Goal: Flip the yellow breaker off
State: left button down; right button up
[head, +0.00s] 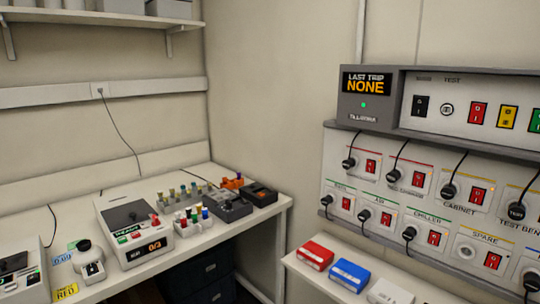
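The yellow breaker (508,118) is a yellow rocker switch in the top row of the wall panel at the right. It sits between a red breaker (478,113) and a green breaker (535,121) cut by the picture's right edge. A black breaker (420,106) is further left in the row. I cannot tell from its small face which way the yellow rocker is set. The display (366,84) left of the row reads "LAST TRIP NONE" above a green light. Neither of my grippers is in view.
Below the breakers, a socket panel (480,222) holds several plugged black cords and red switches. A shelf under it carries a red box (315,254), a blue box (349,275) and a white box (390,292). A bench (262,213) with lab devices stands left.

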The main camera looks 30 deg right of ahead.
aim_at(505, 110)
jog(key=i, duration=0.85)
jog(key=z, duration=3.35)
jog(key=i, duration=0.3)
jog(key=z, duration=0.15)
